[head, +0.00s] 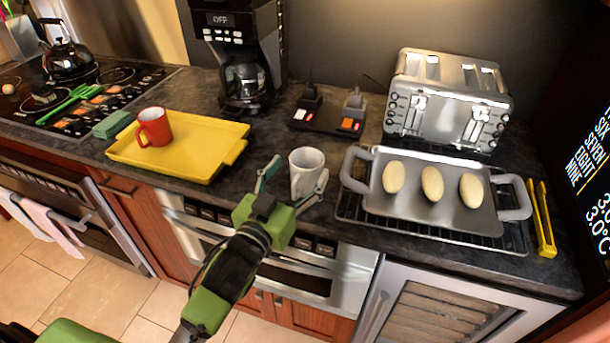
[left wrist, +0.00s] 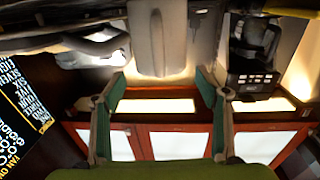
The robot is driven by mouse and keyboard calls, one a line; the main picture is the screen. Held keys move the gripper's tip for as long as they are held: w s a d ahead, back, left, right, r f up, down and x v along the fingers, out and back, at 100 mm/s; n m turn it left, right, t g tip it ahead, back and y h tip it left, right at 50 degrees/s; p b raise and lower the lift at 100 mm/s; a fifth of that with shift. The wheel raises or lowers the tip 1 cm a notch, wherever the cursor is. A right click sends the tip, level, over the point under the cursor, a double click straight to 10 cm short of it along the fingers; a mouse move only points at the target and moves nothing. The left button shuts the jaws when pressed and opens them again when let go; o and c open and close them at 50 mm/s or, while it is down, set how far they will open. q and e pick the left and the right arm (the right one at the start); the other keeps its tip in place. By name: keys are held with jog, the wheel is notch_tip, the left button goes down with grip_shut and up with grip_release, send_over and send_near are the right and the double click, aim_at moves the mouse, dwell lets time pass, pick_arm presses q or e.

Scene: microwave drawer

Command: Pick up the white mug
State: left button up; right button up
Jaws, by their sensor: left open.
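The white mug (head: 305,170) stands upright on the dark counter, with its handle towards my left gripper. My left gripper (head: 293,181) is open, with one finger on each side of the mug's near part. The left finger shows a gap to the mug; the right finger overlaps its right edge, and I cannot tell whether it touches. In the left wrist view, which appears upside down, the pale mug (left wrist: 158,40) lies ahead between the two open fingers (left wrist: 160,82). My right gripper is not in view.
A yellow tray (head: 190,165) with a red mug (head: 154,127) is to the left. A grey pan (head: 410,210) with bread pieces sits on a rack close to the right. A coffee maker (head: 240,60), a power strip (head: 325,122) and a toaster (head: 450,100) stand behind.

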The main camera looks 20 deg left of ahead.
aim_at(305, 160)
pick_arm(q)
jog(key=w, duration=0.3)
jog(key=w+p, duration=0.1)
jog(key=shift+w+d+f, duration=0.2)
jog(key=shift+w+f, duration=0.05)
jog(key=shift+w, duration=0.1)
jog(key=shift+s, duration=0.1)
jog(key=c, duration=1.4)
jog(key=shift+r, duration=0.15)
